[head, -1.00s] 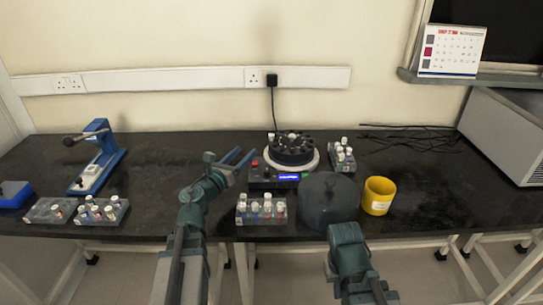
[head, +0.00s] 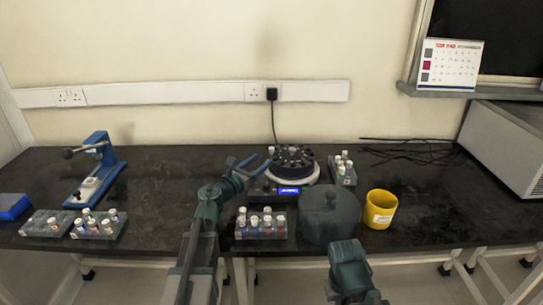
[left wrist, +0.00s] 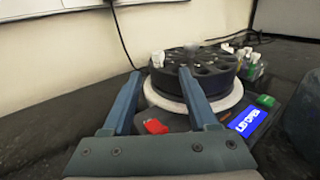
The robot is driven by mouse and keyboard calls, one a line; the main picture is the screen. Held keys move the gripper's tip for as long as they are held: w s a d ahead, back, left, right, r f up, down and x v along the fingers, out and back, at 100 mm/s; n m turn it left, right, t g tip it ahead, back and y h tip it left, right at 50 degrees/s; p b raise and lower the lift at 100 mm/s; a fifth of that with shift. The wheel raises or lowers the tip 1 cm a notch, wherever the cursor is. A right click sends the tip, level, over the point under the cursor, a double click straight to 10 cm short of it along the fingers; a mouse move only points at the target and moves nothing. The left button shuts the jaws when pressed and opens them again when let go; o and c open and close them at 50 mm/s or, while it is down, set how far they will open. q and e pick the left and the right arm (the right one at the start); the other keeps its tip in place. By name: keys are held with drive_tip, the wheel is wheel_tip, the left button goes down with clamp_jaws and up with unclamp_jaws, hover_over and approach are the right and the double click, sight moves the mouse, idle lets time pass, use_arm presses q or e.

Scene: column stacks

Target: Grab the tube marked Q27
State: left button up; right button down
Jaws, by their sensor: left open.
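The black centrifuge rotor (head: 292,160) holds a few white-capped tubes, and its lid is off. My left gripper (head: 264,160) is open and empty at the rotor's left edge. In the left wrist view one white-capped tube (left wrist: 158,60) in the rotor (left wrist: 205,78) appears just beyond and between the open fingertips (left wrist: 159,75), not gripped. Other tubes stand in a front rack (head: 262,234), a back-right rack (head: 343,184) and two racks at the left (head: 97,233). No marking Q27 is readable. My right arm shows at the bottom, but its gripper does not.
The centrifuge display (left wrist: 248,120) reads "LID OPEN". A round dark lid (head: 330,218) and a yellow cup (head: 380,209) stand right of the front rack. A blue press (head: 95,170) stands at the left. The black bench (head: 440,210) is clear right of the cup.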

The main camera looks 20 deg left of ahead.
sight(270, 152)
use_arm(q)
drive_tip(key=x, duration=0.5)
drive_tip(key=shift+w+a+r, duration=0.1)
drive_tip(key=shift+w+r, duration=0.05)
clamp_jaws()
